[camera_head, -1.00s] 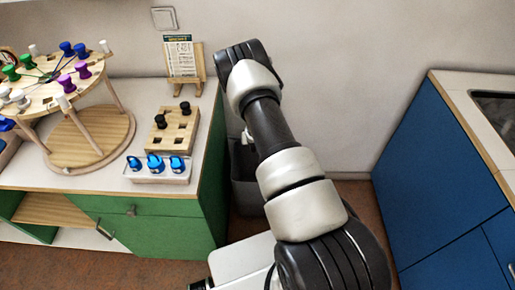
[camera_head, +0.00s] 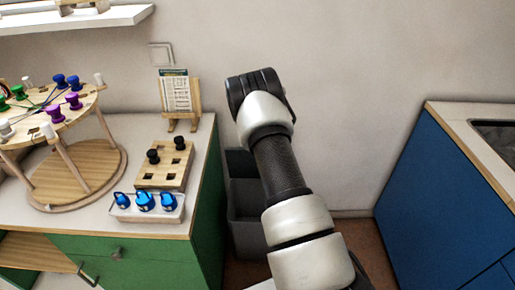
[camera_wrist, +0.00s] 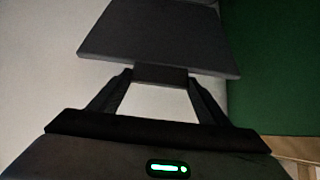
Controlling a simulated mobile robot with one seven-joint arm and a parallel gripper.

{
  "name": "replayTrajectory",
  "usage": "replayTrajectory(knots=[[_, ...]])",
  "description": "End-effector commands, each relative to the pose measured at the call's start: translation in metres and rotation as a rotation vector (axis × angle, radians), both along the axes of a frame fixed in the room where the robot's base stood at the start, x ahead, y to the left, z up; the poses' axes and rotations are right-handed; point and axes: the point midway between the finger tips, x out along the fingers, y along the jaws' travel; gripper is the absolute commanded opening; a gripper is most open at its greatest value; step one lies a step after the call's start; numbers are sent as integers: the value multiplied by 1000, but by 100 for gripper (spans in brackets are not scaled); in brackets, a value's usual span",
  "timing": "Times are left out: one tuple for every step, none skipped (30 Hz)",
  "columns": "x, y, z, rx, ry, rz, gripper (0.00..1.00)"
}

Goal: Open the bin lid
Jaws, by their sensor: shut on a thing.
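The dark grey bin (camera_head: 248,235) stands on the floor between the green cabinet and my arm, partly hidden by the arm. A dark grey panel, seemingly its lid (camera_head: 240,163), stands up at the back of the bin. In the wrist view the lid (camera_wrist: 160,38) is a flat dark plate, with a small tab at its near edge. My gripper (camera_wrist: 160,75) is shut on that tab, one finger at each side. In the head view the gripper is hidden behind my arm.
The green cabinet (camera_head: 140,272) stands close left of the bin, carrying a round bead stand (camera_head: 75,172), a peg board (camera_head: 165,178) and a tray of blue pieces (camera_head: 148,213). A blue cabinet (camera_head: 440,205) stands at right. The wall is behind; some floor shows between.

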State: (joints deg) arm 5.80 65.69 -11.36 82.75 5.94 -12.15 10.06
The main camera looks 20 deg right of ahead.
Motion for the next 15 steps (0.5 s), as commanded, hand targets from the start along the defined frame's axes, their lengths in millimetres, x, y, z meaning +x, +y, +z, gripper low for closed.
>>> replayTrajectory(knots=[[3,-2,6,-4,-12,-1,30],[3,-2,6,-5,-13,-1,30],[4,-2,6,-5,-13,-1,30],[4,-2,6,-5,-13,-1,30],[4,-2,6,-5,-13,-1,30],[4,-2,6,-5,-13,-1,72],[4,-2,6,-5,-13,-1,77],[3,-2,5,-5,-13,-1,82],[3,-2,5,-4,-11,-1,89],[3,-2,4,-4,-10,-1,89],[2,-1,4,-3,-9,-1,89],[2,-1,3,-3,-9,-1,89],[2,-1,3,-2,-8,-1,89],[2,-1,3,-2,-8,-1,89],[2,-1,3,-2,-7,-1,89]])
